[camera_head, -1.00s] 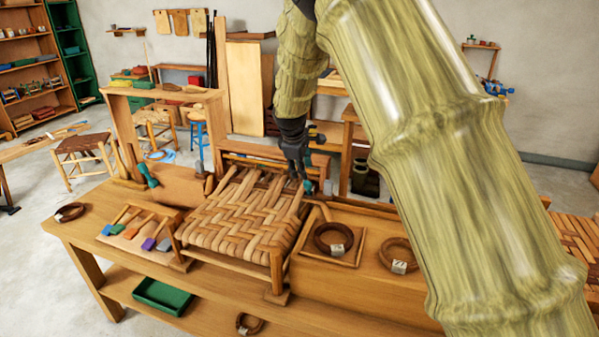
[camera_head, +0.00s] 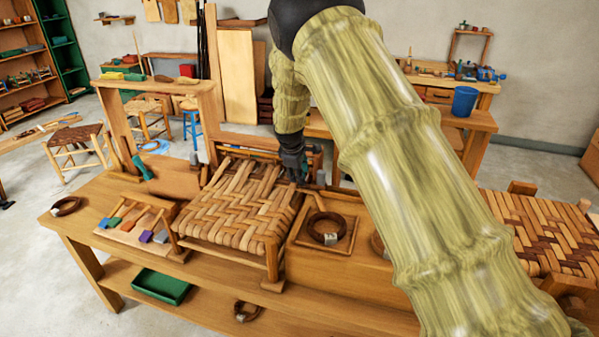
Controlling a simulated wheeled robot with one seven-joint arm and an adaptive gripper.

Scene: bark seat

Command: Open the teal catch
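A teal handle-like piece (camera_head: 142,167) sticks up at a slant at the left of the bench, beside the wooden upright frame. I cannot tell for sure whether it is the teal catch. My gripper (camera_head: 294,172) is dark and points down at the back right corner of the woven seat (camera_head: 236,208), well to the right of that teal piece. A small teal bit shows by its fingers, mostly hidden. The fingers are too small and dark to tell whether they are open or touch anything.
The workbench (camera_head: 80,222) carries a rack of coloured tabs (camera_head: 130,222) at the front left and a coil (camera_head: 326,229) in a tray right of the seat. My arm hides the bench's right part. A blue bucket (camera_head: 465,101) stands on a table behind.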

